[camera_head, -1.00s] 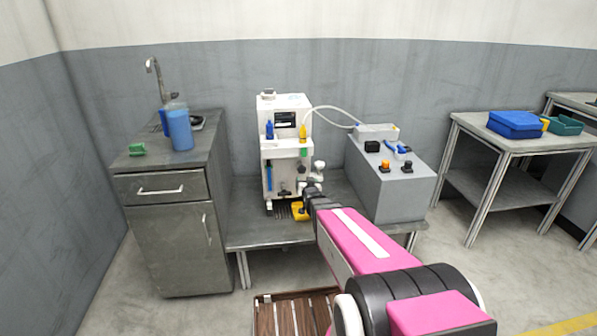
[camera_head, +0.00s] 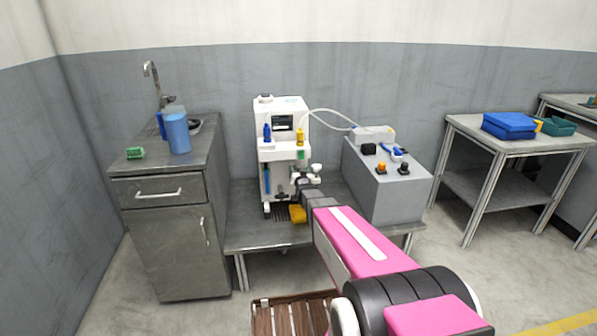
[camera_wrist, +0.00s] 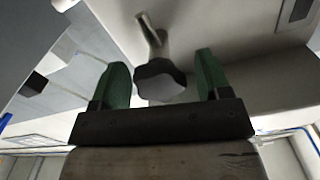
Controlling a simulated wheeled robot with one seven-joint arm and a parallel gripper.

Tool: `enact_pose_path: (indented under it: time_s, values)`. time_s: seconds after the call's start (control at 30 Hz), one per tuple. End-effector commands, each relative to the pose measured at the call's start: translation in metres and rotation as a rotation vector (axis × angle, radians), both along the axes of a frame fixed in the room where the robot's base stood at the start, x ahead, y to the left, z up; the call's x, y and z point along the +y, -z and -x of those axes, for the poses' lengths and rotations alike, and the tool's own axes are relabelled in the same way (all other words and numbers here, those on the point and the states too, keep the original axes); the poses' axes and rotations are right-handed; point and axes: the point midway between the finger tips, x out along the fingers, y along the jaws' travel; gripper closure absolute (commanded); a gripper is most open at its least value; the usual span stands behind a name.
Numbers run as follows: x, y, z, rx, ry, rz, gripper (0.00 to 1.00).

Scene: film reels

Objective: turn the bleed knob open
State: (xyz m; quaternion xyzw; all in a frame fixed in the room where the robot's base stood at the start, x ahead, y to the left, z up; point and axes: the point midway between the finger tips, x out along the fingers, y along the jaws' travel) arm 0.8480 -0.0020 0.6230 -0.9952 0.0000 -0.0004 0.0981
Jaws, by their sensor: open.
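The bleed knob appears to be the dark lobed knob (camera_wrist: 160,82) on a short pale stem in the wrist view. It lies between the two green fingertips of my gripper (camera_wrist: 164,82), with a gap visible on each side. My gripper is open around it and grips nothing. In the head view the white machine (camera_head: 284,155) stands on the low bench, and my gripper (camera_head: 303,184) is at its lower right front. A dark fitting (camera_head: 281,197) shows low on the machine's front; I cannot tell if it is the same knob.
A yellow object (camera_head: 298,214) lies by the machine's base. A grey box with buttons (camera_head: 389,190) stands close on the right, joined by a pale hose (camera_head: 330,115). A metal cabinet (camera_head: 168,240) is on the left. The low bench (camera_head: 240,225) has bare room at its left.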

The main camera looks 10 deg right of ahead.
Motion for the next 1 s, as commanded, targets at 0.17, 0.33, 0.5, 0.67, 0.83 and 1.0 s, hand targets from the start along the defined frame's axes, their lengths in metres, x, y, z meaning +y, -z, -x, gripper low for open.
enact_pose_path:
  time_s: [0.17, 0.33, 0.5, 0.67, 0.83, 1.0]
  values:
    - [0.0000, 0.0002, -0.0146, 0.001, 0.000, 0.000, 0.30]
    - [0.0000, 0.0000, -0.0143, 0.001, 0.000, 0.000, 0.30]
    - [0.0000, 0.0000, -0.0141, 0.001, 0.000, 0.000, 0.62]
    - [0.0000, 0.0000, -0.0140, 0.001, 0.000, 0.000, 0.79]
    - [0.0000, 0.0000, -0.0139, 0.001, 0.000, 0.012, 0.79]
    - [0.0002, 0.0000, -0.0139, 0.001, 0.000, 0.068, 0.79]
